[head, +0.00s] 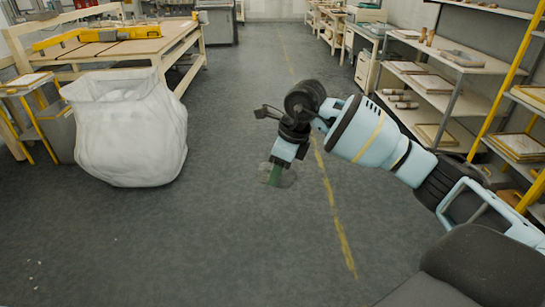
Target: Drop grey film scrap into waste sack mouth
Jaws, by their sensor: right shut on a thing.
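My right gripper (276,173) is in the middle of the head view, pointing down over the floor. It is shut on the grey film scrap (287,180), a small greyish patch at its fingertips, partly hidden by the fingers. The waste sack (130,135) is a large white bag standing on the floor at the left. Its open mouth (110,84) faces up. The gripper and scrap are to the right of the sack, well apart from it. My left gripper is not in view.
A wooden worktable (120,47) with yellow tools stands behind the sack. A small yellow-legged stand (27,84) is left of it. Shelves (440,85) line the right side. The grey floor (225,100) between is clear. A few white specks lie at lower left.

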